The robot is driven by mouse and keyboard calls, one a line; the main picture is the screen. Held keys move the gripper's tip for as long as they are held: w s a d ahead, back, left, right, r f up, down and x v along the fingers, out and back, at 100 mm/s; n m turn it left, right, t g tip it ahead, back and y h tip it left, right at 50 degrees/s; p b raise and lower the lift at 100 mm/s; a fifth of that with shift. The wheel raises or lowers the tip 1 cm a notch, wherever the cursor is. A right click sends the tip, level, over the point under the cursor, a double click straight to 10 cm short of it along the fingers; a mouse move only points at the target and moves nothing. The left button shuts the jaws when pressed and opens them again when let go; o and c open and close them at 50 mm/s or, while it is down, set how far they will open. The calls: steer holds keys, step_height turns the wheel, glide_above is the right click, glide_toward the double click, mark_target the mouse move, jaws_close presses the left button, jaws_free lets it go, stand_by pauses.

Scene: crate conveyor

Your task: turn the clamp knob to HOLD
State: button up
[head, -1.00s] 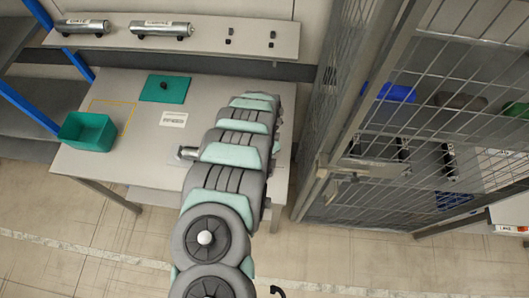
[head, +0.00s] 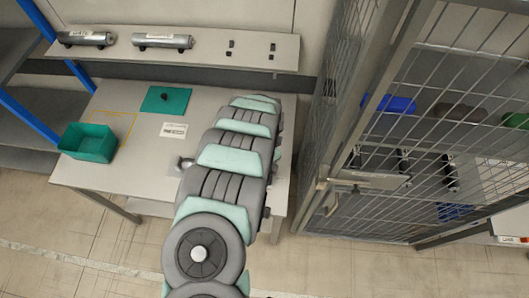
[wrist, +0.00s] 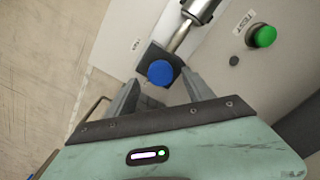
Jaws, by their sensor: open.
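In the wrist view, a round blue knob (wrist: 160,72) sits on a dark square block (wrist: 153,58), beside a metal rod and cylinder (wrist: 190,22). It looks like the clamp knob. My gripper (wrist: 158,92) is open, with one finger on each side of the knob's near side. I cannot tell whether either finger touches it. A small label (wrist: 136,44) lies left of the block, too small to read. In the head view my arm covers the gripper and the knob; only a bit of metal fitting (head: 184,163) shows beside the arm on the grey table (head: 130,175).
A green button (wrist: 263,36) is right of the knob in the wrist view. On the table are a green bin (head: 88,143), a green plate (head: 166,100) and a white label (head: 173,130). A shelf (head: 215,47) holds metal cylinders behind. A wire-mesh cage (head: 400,130) stands right.

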step_height(320, 180, up, 8)
stand_by(0.5)
steer(key=shift+r, duration=0.1)
stand_by(0.4)
